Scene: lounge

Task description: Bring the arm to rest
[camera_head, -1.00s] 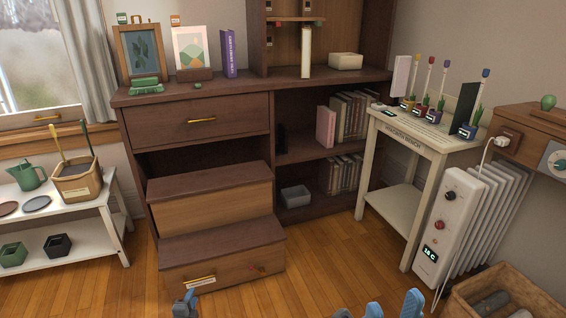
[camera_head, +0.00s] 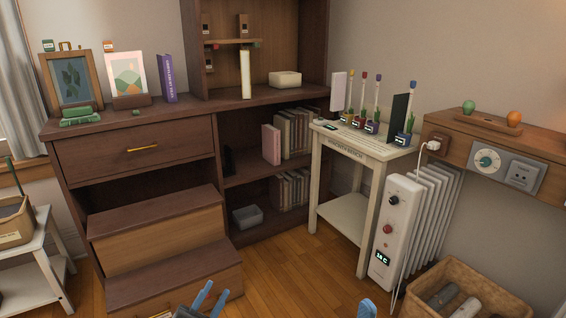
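My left gripper (camera_head: 217,291) is at the bottom edge, in front of the lowest open drawer (camera_head: 165,280) of the dark wooden cabinet. Its two blue fingers stand apart, with nothing seen between them. My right gripper (camera_head: 368,309) shows only as one blue tip at the bottom edge, right of centre. The rest of it is out of frame, so its opening is hidden.
The cabinet's stepped drawers jut out at left. A white side table (camera_head: 365,148) with small pots, a white heater (camera_head: 396,229) and a wooden crate (camera_head: 466,283) of rolled items stand at right. Wooden floor (camera_head: 290,268) is bare between them.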

